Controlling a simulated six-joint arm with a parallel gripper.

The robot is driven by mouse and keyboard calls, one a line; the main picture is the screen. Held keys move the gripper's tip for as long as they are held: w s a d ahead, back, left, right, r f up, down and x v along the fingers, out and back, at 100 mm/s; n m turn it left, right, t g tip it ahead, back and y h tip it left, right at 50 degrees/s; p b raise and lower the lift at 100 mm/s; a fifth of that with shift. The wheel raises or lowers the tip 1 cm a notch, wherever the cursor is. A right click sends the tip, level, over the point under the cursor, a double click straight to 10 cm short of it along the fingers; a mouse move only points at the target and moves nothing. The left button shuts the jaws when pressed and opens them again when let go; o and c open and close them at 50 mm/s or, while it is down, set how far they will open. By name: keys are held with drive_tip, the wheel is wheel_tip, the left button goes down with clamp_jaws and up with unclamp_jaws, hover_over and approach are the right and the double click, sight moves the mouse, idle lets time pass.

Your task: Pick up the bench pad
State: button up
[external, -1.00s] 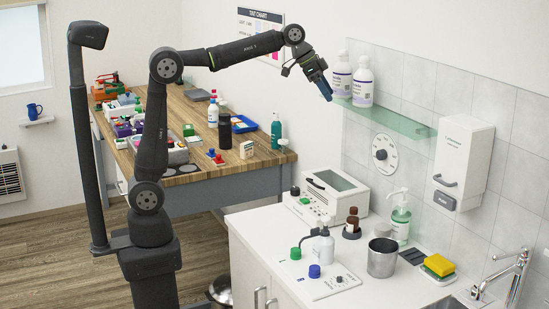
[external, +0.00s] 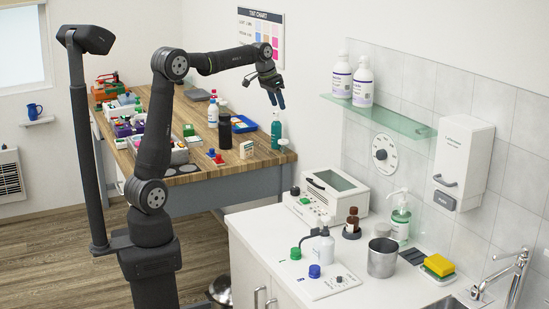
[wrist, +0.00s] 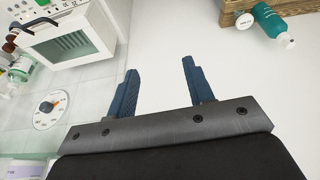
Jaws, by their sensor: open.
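My gripper (external: 276,98) is in the air, in front of the wall near the right end of the wooden bench and above the teal bottle. Its two blue fingers are apart with nothing between them; they also show in the wrist view (wrist: 158,68). I cannot tell for sure which thing is the bench pad. A flat dark ridged pad (external: 411,256) lies on the white counter beside the yellow sponge (external: 439,265). Dark round discs (external: 188,169) lie at the front of the wooden bench. My gripper is well away from all of these.
The wooden bench (external: 258,168) holds several bottles and trays, with a teal bottle (external: 276,131) at its right end. The white counter (external: 262,222) carries a boxy instrument (external: 325,196), a steel beaker (external: 382,262) and pump bottles. A glass shelf (external: 400,122) juts from the tiled wall.

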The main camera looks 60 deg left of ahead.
drive_tip(key=s+a+f+n+g+y, duration=0.1)
drive_tip(key=s+a+f+n, duration=0.2)
drive_tip(key=a, duration=0.5)
drive_tip(key=s+a+f+n+g, duration=0.1)
drive_tip(key=s+a+f, duration=0.2)
drive_tip(key=s+a, duration=0.4)
drive_tip(key=n, duration=0.2)
approach(218, 155)
drive_tip(key=shift+g, duration=0.3)
drive_tip(key=f, duration=0.3)
drive_tip(key=w+f, duration=0.1)
drive_tip(key=f, duration=0.4)
drive_tip(key=shift+w+a+f, duration=0.35)
drive_tip(key=shift+a+f, duration=0.05)
drive_tip(key=shift+c, duration=0.2)
clamp_jaws()
